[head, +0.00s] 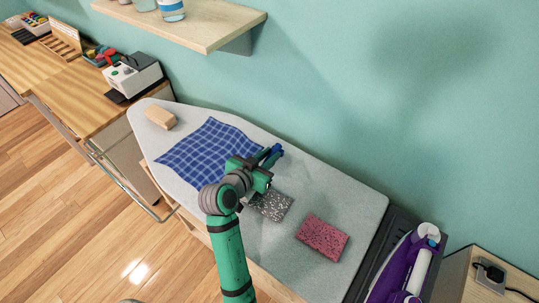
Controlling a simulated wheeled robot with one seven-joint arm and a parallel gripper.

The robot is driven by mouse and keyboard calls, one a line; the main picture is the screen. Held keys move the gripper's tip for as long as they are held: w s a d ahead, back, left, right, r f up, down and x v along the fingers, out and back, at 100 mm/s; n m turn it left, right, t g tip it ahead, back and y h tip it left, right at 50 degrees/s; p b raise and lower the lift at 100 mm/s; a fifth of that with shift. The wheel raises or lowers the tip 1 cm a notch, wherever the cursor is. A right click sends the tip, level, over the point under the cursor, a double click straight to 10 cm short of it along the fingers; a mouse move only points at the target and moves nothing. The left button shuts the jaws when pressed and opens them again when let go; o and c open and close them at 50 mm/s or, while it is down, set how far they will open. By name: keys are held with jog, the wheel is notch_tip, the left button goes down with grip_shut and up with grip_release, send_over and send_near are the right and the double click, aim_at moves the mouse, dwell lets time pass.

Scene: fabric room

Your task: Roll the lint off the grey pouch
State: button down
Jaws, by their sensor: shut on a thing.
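The grey pouch (271,206) lies flat on the pale grey ironing board and is covered in white specks of lint. My gripper (263,168) is just above and behind the pouch in the head view, over the board near the blue cloth's right edge. It is shut on a slim blue thing (275,152), which looks like the handle of a lint roller. The roller end is hidden by my gripper and arm. My arm also covers the pouch's left edge, so I cannot tell whether anything touches the pouch.
A pink pouch (323,237) with dark specks lies to the right. A blue checked cloth (205,152) and a wooden block (160,117) lie to the left on the ironing board (352,200). A purple iron (405,265) stands at the board's right end. A shelf (195,24) overhangs behind.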

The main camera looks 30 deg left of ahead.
jog(key=shift+f, duration=0.65)
dwell(0.8)
jog(key=shift+d, duration=0.3)
jog(key=shift+s+d, duration=0.1)
jog(key=shift+d, duration=5.8)
jog(key=shift+r, duration=0.15)
jog(key=shift+a, duration=0.15)
